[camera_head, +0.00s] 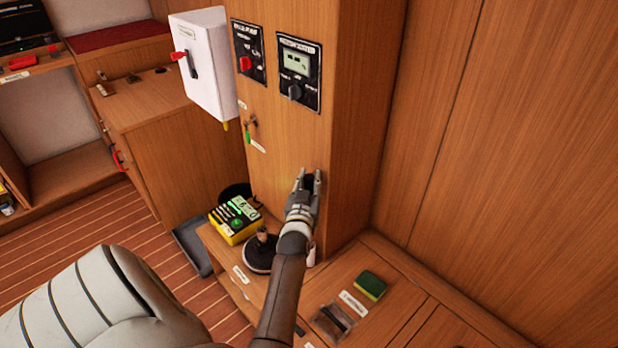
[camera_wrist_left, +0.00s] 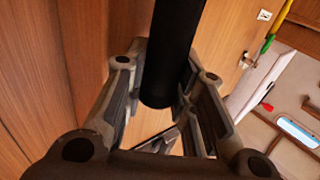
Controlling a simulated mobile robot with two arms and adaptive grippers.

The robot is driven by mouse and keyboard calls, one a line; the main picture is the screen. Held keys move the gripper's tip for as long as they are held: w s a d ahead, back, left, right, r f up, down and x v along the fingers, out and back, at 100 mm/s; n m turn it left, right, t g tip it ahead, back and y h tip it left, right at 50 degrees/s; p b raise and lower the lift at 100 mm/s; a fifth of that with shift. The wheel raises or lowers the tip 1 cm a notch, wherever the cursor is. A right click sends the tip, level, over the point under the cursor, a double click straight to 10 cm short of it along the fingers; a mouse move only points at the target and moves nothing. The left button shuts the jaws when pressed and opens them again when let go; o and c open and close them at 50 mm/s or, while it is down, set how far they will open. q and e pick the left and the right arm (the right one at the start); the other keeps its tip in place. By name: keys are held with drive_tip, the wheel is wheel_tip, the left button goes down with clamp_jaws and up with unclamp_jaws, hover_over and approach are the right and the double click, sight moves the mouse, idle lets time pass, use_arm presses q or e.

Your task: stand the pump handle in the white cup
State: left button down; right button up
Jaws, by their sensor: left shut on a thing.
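My left gripper (camera_head: 307,181) is raised in front of the wooden column, with its fingers pointing up and away. It is shut on the pump handle, a dark rod (camera_wrist_left: 172,50) that runs between the fingers in the left wrist view. In the head view only a small dark bit of the handle shows between the fingertips. The white cup is not clearly in view. A small pale patch (camera_head: 311,254) shows beside my left forearm, mostly hidden, and I cannot tell if it is the cup. My right gripper is not in view.
A yellow-and-black device (camera_head: 236,220) and a round black base with a knob (camera_head: 261,252) stand on the ledge left of my arm. A green sponge (camera_head: 370,285) lies to the right. The column carries control panels (camera_head: 299,73) and a white box (camera_head: 205,65).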

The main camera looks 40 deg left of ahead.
use_arm(q)
drive_tip(key=shift+f, duration=0.3)
drive_tip(key=shift+r, duration=0.1)
drive_tip(key=c, duration=0.7)
unclamp_jaws()
